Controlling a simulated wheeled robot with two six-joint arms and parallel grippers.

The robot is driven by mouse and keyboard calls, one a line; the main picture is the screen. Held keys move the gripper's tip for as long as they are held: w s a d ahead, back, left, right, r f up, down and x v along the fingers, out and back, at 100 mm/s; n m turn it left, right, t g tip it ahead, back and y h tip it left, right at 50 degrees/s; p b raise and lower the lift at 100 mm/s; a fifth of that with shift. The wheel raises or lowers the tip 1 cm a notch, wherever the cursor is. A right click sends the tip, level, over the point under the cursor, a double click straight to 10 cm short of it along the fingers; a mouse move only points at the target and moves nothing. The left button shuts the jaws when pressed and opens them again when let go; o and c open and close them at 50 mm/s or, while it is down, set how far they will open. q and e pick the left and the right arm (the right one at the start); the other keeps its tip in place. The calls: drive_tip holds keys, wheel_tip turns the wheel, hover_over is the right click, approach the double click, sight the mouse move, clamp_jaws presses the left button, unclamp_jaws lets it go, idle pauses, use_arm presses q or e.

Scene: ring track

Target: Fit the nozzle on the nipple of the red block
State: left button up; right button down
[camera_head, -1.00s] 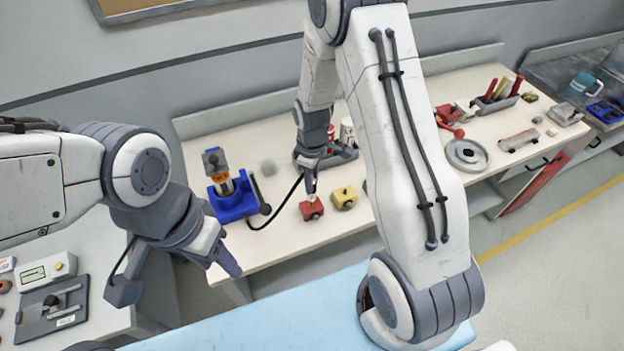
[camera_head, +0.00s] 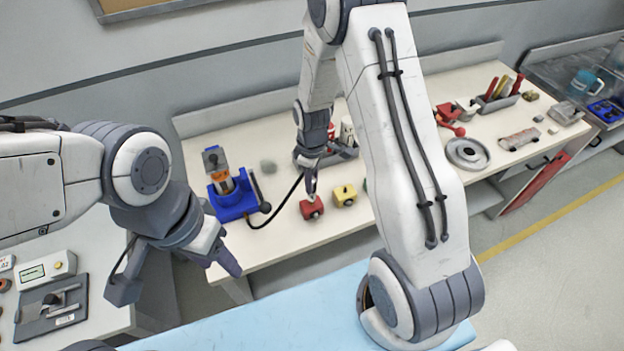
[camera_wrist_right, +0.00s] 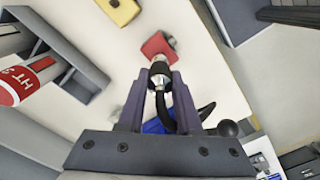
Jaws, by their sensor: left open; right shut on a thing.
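The red block (camera_head: 312,209) sits on the workbench, left of a yellow block. It also shows in the wrist view (camera_wrist_right: 154,45), with a round grey part on one side. My right gripper (camera_head: 311,188) is directly above it, pointing down. In the wrist view its fingers (camera_wrist_right: 158,88) are shut on the nozzle (camera_wrist_right: 160,72), a dark and metallic piece with a black hose. The nozzle's end overlaps the edge of the red block; the nipple is hidden, so I cannot tell whether it is seated. My left gripper (camera_head: 178,280) is open and empty, away from the bench.
A blue device (camera_head: 235,200) with a black lever stands left of the red block, close to the hose (camera_head: 277,210). The yellow block (camera_head: 345,195) is just to the right. A grey holder (camera_head: 340,155) with cans stands behind. Bare bench lies in front.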

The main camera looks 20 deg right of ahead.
drive_tip(key=shift+f+b, duration=0.75)
drive_tip(key=shift+f, duration=0.3)
idle(1.2)
drive_tip(key=c, duration=0.5)
unclamp_jaws()
drive_tip(key=shift+r, duration=0.1)
